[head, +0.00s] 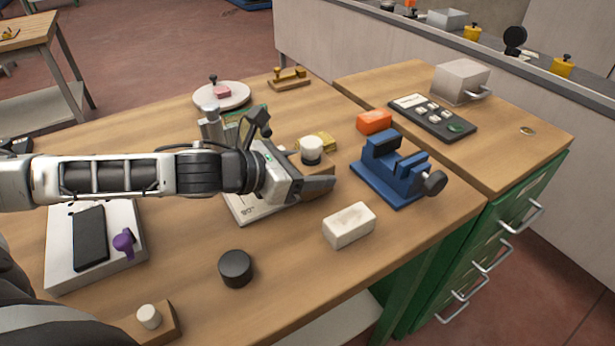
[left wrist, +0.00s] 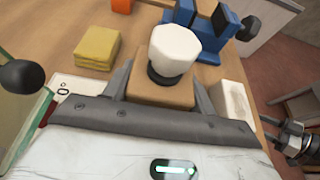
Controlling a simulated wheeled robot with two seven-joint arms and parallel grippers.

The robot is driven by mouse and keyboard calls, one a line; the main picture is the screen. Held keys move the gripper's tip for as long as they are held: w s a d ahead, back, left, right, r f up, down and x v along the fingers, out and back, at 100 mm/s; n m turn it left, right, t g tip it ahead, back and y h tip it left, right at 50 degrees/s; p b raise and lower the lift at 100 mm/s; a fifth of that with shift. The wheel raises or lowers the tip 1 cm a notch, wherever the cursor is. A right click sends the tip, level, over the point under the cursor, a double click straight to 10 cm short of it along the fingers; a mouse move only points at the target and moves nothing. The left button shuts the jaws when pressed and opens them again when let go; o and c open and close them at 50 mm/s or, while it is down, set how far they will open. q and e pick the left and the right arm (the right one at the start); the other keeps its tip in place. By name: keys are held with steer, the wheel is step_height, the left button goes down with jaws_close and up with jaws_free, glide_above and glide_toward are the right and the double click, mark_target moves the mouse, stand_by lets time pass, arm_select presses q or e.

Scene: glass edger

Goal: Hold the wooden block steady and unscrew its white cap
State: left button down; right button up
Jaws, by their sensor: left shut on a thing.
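My left gripper (head: 312,186) comes in from the left, low over the table. Its jaws are shut on the sides of a wooden block (left wrist: 160,93), also seen between the two fingers in the left wrist view (left wrist: 160,100). The white cap (head: 312,146) sits upright on the block, above a dark collar. The cap shows large in the left wrist view (left wrist: 174,48), clear of the fingers. Most of the block is hidden by the gripper in the head view. No right gripper can be made out in the head view.
A blue vise (head: 385,170) and a whitish block (head: 349,225) stand right of the gripper. A black puck (head: 235,268) and another wooden block with a white top (head: 150,317) are nearer. A grey and dark mechanical part (left wrist: 298,140) shows at the wrist view's right edge; I cannot tell what it is.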

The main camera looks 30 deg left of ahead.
arm_select(q)
steer(key=shift+r, duration=0.1)
steer(key=shift+f, duration=0.25)
steer(key=shift+c, duration=2.4)
jaws_free()
